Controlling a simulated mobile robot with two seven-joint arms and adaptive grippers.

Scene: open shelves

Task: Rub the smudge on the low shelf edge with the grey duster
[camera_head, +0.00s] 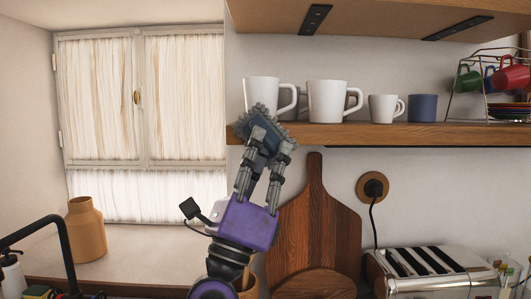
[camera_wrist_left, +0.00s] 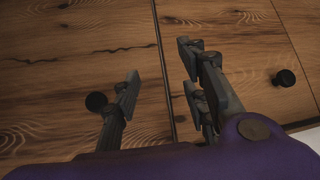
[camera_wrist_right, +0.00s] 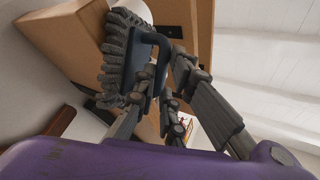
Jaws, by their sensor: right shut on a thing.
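The grey duster (camera_head: 268,128), with a shaggy grey fringe and a dark blue-grey back and handle, is in my right gripper (camera_head: 270,145). In the right wrist view the fingers (camera_wrist_right: 163,100) are shut on the handle, and the fringe (camera_wrist_right: 114,62) faces left. The duster overlaps the left end of the low wooden shelf (camera_head: 400,136) in the head view; I cannot tell whether it touches the edge. No smudge shows; the duster may hide it. My left gripper (camera_wrist_left: 160,85) is open and empty in front of wooden cabinet fronts (camera_wrist_left: 70,50) with dark knobs.
White mugs (camera_head: 327,100) and a blue cup (camera_head: 422,108) stand on the low shelf, the leftmost mug (camera_head: 263,92) close behind the duster. A mug rack (camera_head: 478,85) is at right. Below are cutting boards (camera_head: 316,215) and a toaster (camera_head: 430,268).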

